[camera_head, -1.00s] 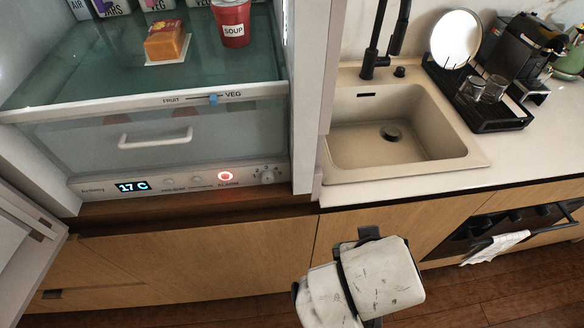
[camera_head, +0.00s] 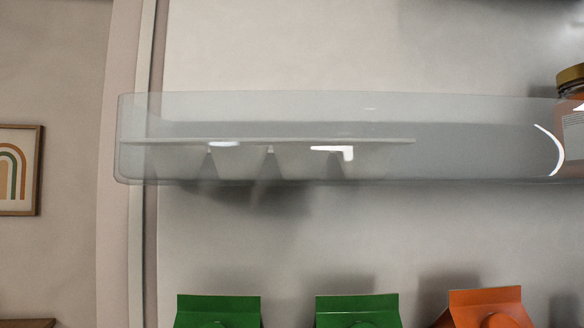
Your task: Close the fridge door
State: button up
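The inner face of the fridge door (camera_head: 300,60) fills most of the head view and is seen close up, so the door stands open. Its pale edge and seal strip (camera_head: 137,240) run upright at the left. The fridge body and the door's outer side are out of view. My gripper is not in view.
Two green cartons (camera_head: 218,311) (camera_head: 357,311) and an orange carton (camera_head: 487,304) show at the bottom. A jar with a gold lid (camera_head: 572,125) stands at the right edge. Past the door's edge is a wall with a framed picture (camera_head: 18,168).

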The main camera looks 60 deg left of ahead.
aim_at(286, 153)
jog(key=j+u, duration=0.2)
jog(key=u, duration=0.25)
jog(key=j+u, duration=0.15)
jog(key=u, duration=0.3)
jog(key=i+j+u, duration=0.1)
jog(key=u, duration=0.3)
jog(key=i+j+u, duration=0.1)
jog(key=u, duration=0.35)
jog(key=i+j+u, duration=0.2)
jog(key=u, duration=0.25)
jog(key=i+j+u, duration=0.15)
jog(key=u, duration=0.25)
jog(key=i+j+z, duration=0.1)
jog(key=i+z, duration=0.15)
jog(key=i+j+z, duration=0.1)
jog(key=i+z, duration=0.2)
